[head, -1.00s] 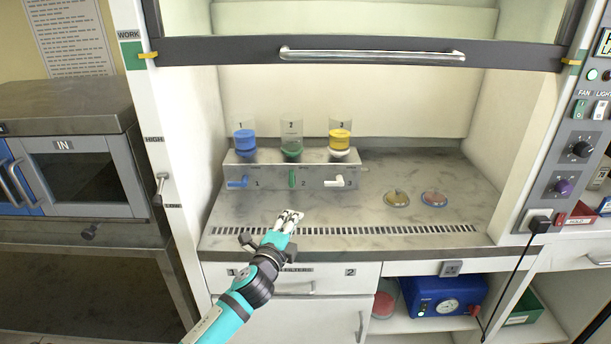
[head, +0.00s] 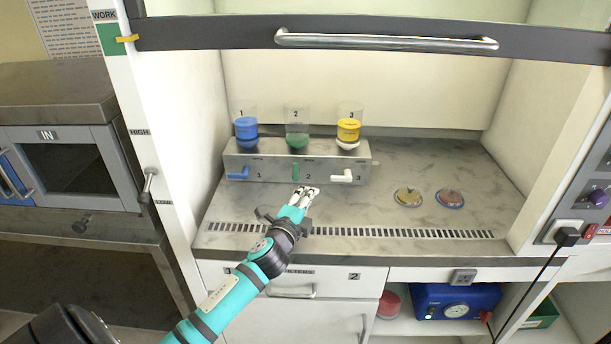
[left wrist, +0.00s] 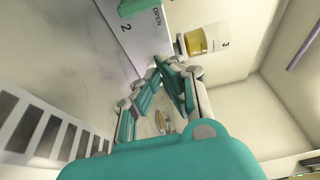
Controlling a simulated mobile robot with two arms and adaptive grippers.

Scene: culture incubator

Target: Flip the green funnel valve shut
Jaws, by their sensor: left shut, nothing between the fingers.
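The green valve handle (head: 296,171) stands upright on the front of the metal manifold (head: 240,163), at number 2, below the green funnel (head: 297,138). In the left wrist view the green handle (left wrist: 135,7) shows at the top edge, cut off by the frame, near the printed word OPEN. My left gripper (head: 306,192) is shut and empty. It is just below and slightly right of the green handle in the head view, in front of the manifold and apart from the handle as far as I can tell. My right gripper is not in view.
The blue handle (head: 238,174) and white handle (head: 342,177) lie sideways on either side. Blue (head: 246,128) and yellow (head: 348,130) funnels stand above them. Two dishes (head: 408,197) (head: 450,198) lie on the right. The raised sash (head: 390,41) spans the top.

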